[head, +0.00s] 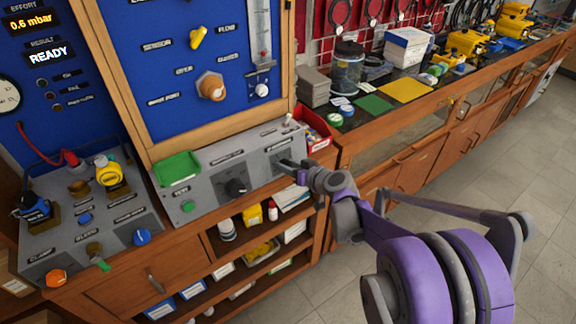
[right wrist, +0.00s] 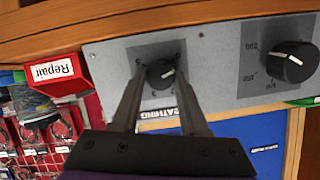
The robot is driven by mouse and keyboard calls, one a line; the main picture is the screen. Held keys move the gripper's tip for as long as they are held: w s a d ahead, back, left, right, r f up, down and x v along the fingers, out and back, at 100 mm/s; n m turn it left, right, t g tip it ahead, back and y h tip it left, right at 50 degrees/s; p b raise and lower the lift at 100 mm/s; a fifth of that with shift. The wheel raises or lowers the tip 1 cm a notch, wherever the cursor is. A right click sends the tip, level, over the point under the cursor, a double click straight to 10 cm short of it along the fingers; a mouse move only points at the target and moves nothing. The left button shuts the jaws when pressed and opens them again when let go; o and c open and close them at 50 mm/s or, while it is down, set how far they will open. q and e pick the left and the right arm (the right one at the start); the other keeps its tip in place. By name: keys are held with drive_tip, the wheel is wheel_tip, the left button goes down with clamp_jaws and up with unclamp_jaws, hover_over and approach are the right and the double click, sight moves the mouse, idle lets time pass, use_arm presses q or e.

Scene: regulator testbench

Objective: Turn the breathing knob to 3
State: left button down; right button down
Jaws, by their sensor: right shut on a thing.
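The breathing knob (right wrist: 160,73) is a small round black knob with a light pointer mark, on a dark square plate with small digits around it. The mark lies on its right side in the right wrist view; I cannot tell exactly which digit it points to. My right gripper (right wrist: 158,76) has one finger on each side of the knob and is shut on it. In the head view my right gripper (head: 290,165) is at the right end of the grey sloped panel (head: 212,203) and hides the knob. My left gripper is not in view.
A larger black knob (head: 237,187) is on the same panel; it also shows in the right wrist view (right wrist: 290,62). A red Repair bin (head: 313,133) stands just behind the panel's right end. A green tray (head: 177,168) is at the panel's left. Wooden shelves lie below.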

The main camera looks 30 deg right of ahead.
drive_tip(key=m, duration=0.3)
drive_tip(key=m+y, duration=0.1)
drive_tip(key=m, duration=0.1)
drive_tip(key=shift+d+f+m+y+b, duration=0.15)
drive_tip(key=shift+m+y+b, duration=0.15)
drive_tip(key=shift+m+b, duration=0.1)
drive_tip(key=shift+s+f+m+t+b, duration=0.1)
drive_tip(key=shift+m+t+b, duration=0.65)
drive_tip(key=shift+m, duration=2.6)
drive_tip(key=shift+w+f+m+t+b, duration=0.15)
drive_tip(key=shift+m+t+b, duration=0.65)
drive_tip(key=shift+m, duration=2.6)
drive_tip(key=shift+s+f+m+t+b, duration=0.15)
drive_tip(key=shift+m+t+b, duration=0.6)
drive_tip(key=shift+m, duration=2.6)
drive_tip(key=shift+g+b, duration=0.3)
drive_tip(key=shift+c, duration=2.1)
unclamp_jaws()
